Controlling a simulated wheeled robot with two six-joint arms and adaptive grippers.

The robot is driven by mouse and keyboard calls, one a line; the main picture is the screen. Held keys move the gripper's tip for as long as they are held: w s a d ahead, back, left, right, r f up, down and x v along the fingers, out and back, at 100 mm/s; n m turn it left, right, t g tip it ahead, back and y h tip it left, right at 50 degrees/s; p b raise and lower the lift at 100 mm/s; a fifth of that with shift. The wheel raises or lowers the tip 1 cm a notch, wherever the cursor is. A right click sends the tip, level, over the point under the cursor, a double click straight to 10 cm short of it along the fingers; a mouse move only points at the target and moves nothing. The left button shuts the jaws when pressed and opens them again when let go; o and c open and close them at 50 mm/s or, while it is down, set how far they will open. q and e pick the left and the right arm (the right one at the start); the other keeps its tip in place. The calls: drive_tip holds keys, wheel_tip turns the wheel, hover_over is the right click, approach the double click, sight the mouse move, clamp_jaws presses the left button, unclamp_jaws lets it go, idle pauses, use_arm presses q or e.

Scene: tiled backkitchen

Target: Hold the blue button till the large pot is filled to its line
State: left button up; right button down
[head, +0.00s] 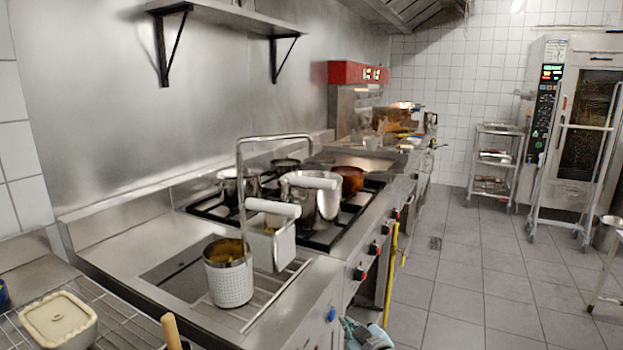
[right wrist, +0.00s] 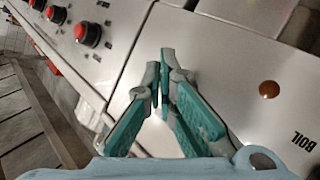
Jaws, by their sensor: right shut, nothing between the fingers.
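A blue button (head: 331,314) sits on the steel front panel at the bottom of the head view. My right gripper (head: 352,326) is just right of it, partly cut off by the frame edge. In the right wrist view, the teal fingers of my right gripper (right wrist: 160,78) are shut and empty in front of the panel; the blue button does not show there. A large steel pot (head: 328,204) stands on the stove, partly behind a white handle. Its fill line and water level cannot be made out. My left gripper is out of view.
A brown-orange round button (right wrist: 269,89) sits beside the word BOIL. Red knobs (right wrist: 87,33) line the panel. A white perforated container (head: 229,285) and a hanging white basket (head: 272,248) are near the bent pipe (head: 240,180).

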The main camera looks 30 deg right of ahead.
drive_tip(key=shift+s, duration=0.1)
drive_tip(key=s+d+p, duration=0.1)
drive_tip(key=s, duration=0.1)
drive_tip(key=s+d+p, duration=0.1)
drive_tip(key=s, duration=0.1)
drive_tip(key=shift+d, duration=0.4)
idle(0.4)
drive_tip(key=s+f+m+g+h+p, duration=0.1)
drive_tip(key=s+f+g, duration=0.2)
drive_tip(key=s+f, duration=0.55)
drive_tip(key=s+f+m+g+p, duration=0.25)
drive_tip(key=s+f, duration=0.35)
drive_tip(key=f, duration=0.6)
drive_tip(key=s+a+f+g+p, duration=0.1)
drive_tip(key=s+a+f, duration=0.3)
drive_tip(key=s, duration=0.7)
drive_tip(key=s+a+f+g+y+p, duration=0.1)
drive_tip(key=s+a+f+g, duration=0.3)
drive_tip(key=s, duration=0.7)
drive_tip(key=s+a+f+g+y, duration=0.1)
drive_tip(key=s+a+f, duration=0.3)
drive_tip(key=s+a, duration=0.4)
drive_tip(key=s+g, duration=0.1)
drive_tip(key=s, duration=0.2)
drive_tip(key=shift+s+f+g+p, duration=0.3)
drive_tip(key=shift+f+g+p, duration=0.05)
drive_tip(key=shift+f+p, duration=0.05)
